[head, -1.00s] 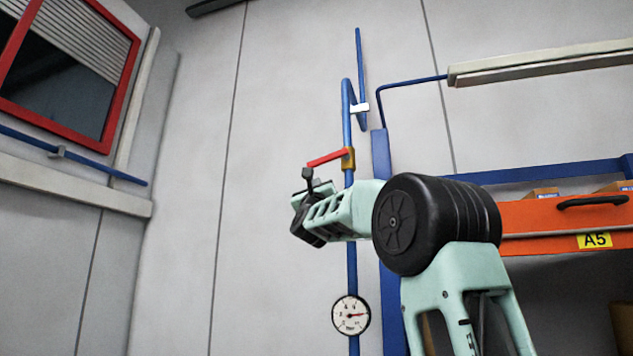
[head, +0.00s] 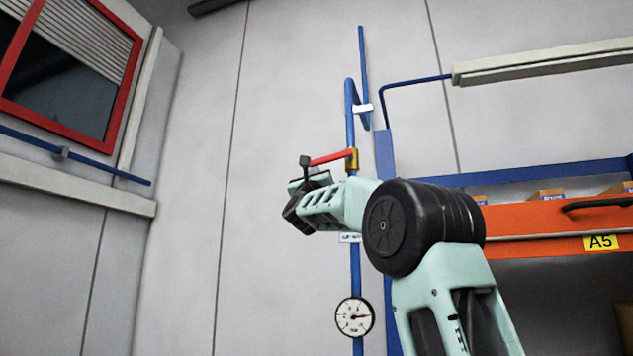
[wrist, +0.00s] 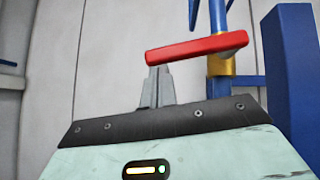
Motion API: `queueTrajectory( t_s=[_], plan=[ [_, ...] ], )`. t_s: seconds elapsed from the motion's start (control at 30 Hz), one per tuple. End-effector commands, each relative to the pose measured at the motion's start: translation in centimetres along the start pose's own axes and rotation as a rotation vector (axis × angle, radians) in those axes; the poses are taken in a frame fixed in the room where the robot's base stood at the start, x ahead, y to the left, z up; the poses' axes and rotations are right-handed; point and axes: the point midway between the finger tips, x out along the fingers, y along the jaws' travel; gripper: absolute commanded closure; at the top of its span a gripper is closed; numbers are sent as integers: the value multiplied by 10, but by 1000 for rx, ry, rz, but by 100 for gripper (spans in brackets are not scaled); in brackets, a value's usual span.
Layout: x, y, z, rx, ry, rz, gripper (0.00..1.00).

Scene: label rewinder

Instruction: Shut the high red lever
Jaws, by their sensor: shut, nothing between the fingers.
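The red lever (head: 331,157) sits on a brass valve body (head: 352,160) on the vertical blue pipe (head: 350,125). It points left from the pipe, nearly level in the head view. My gripper (head: 306,163) is shut and empty, with its dark fingers pointing up at the lever's free left end. In the wrist view, the lever (wrist: 200,47) crosses just above my grey fingers (wrist: 157,85), and the brass body (wrist: 221,66) shows at its right. The fingertips meet the lever's lower edge in that picture; I cannot tell whether they touch it.
A round gauge (head: 354,317) sits lower on the pipe, with a small white label (head: 350,238) above it. A blue post (head: 385,155) stands just right of the pipe. The wall left of the lever is clear.

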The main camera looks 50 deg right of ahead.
Motion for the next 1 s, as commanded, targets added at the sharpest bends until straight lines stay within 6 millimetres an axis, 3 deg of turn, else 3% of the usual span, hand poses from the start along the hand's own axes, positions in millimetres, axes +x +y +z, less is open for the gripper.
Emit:
queueTrajectory(
  t_s=[0.5, 1.0],
  plan=[
    [15, 7, 15, 151, 1, -151, 100],
    [6, 10, 9, 153, 0, -149, 100]
  ],
)
